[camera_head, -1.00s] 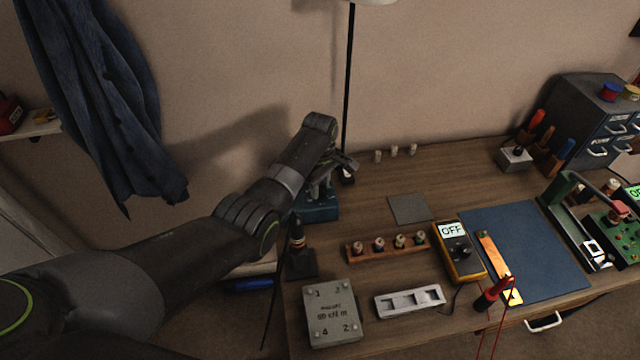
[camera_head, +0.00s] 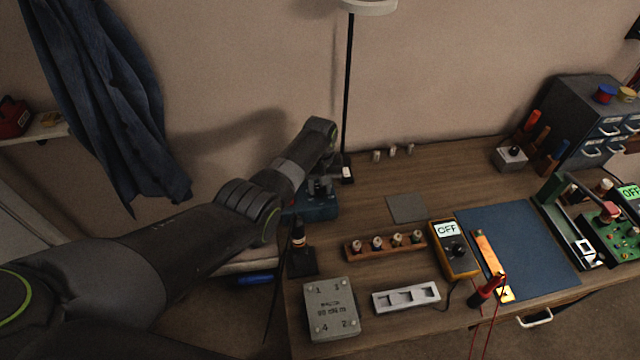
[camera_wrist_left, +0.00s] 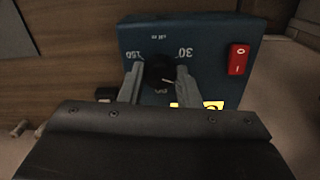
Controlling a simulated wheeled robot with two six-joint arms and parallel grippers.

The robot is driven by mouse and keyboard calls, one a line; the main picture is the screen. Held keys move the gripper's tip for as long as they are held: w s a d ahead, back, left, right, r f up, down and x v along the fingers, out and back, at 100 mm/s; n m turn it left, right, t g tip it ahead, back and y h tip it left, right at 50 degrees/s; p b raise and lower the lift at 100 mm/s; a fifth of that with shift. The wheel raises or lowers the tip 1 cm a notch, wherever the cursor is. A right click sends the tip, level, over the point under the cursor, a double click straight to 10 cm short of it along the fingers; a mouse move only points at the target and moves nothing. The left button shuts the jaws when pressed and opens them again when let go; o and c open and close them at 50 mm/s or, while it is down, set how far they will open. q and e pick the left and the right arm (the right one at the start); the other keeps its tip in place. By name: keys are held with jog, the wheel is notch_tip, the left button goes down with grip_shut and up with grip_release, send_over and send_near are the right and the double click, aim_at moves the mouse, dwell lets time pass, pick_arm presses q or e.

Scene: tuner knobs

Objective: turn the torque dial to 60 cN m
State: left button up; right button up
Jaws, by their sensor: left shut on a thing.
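The torque driver box is dark teal; its face fills the upper middle of the left wrist view (camera_wrist_left: 215,30), and the head view (camera_head: 318,210) shows its lower part. The dark dial (camera_wrist_left: 160,70) sits between the two grey fingers of my left gripper (camera_wrist_left: 159,78), which is shut on it. The scale appears upside down, with 30 at upper right, 150 at upper left and a partly hidden number below. A pale pointer mark on the dial points right and slightly down. In the head view my arm hides the dial. My right gripper is out of view.
A red switch (camera_wrist_left: 238,59) and a partly covered yellow display (camera_wrist_left: 198,105) are on the box face. A grey plate (camera_head: 331,309), a black stand (camera_head: 300,260), a knob rack (camera_head: 383,246) and a multimeter (camera_head: 454,249) stand nearby. A lamp pole (camera_head: 349,90) rises behind.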

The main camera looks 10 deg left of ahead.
aim_at(320, 188)
pick_arm(q)
jog(key=shift+m, duration=0.6)
jog(key=o, duration=1)
jog(key=shift+r, duration=0.15)
jog(key=shift+r, duration=0.2)
notch_tip(320, 188, up, 5)
jog(key=shift+f+p, duration=0.1)
jog(key=shift+p, duration=0.55)
notch_tip(320, 188, up, 12)
jog(key=shift+b, duration=0.85)
